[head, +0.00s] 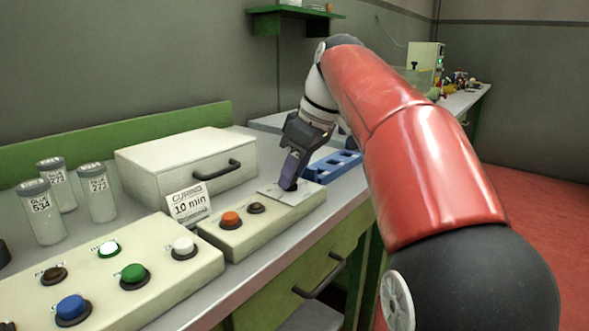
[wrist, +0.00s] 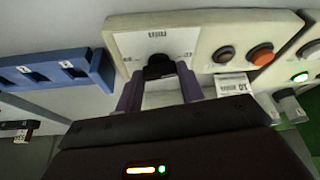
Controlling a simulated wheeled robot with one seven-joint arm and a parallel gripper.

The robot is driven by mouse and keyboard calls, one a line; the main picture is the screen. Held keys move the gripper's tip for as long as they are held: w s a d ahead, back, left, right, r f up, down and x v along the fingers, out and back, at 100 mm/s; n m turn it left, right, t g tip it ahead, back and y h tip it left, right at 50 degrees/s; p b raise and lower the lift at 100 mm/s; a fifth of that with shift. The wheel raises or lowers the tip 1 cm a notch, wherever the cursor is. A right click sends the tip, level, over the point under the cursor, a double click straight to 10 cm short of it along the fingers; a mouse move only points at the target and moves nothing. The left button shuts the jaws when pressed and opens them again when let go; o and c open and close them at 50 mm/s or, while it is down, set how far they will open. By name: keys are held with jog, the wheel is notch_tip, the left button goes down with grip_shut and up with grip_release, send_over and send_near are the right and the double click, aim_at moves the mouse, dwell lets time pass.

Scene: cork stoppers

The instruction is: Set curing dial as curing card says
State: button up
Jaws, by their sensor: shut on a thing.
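The curing card (head: 190,205) stands upright on the bench and reads "CURING 10 min"; it also shows small in the wrist view (wrist: 231,86). The curing dial (wrist: 157,67) is a dark knob on a white plate (wrist: 158,42) marked "min", with small numbers too blurred to read. The plate is on the right end of a cream control box (head: 262,220). My gripper (wrist: 159,80) points down at the dial, with its two purple fingers shut on the knob's sides. The fingers hide part of the knob, so I cannot tell its pointer's setting.
The same box has an orange button (head: 231,219) and a small dark button or lamp (head: 256,208). A larger button panel (head: 105,265) lies to the left. A cream drawer box (head: 170,160), several glue jars (head: 97,195) and a blue rack (head: 335,165) stand nearby.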

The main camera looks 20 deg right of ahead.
jog(key=o, duration=1)
jog(key=v, duration=0.7)
jog(key=shift+s+r, duration=0.15)
jog(key=shift+r, duration=0.2)
jog(key=shift+d, duration=0.15)
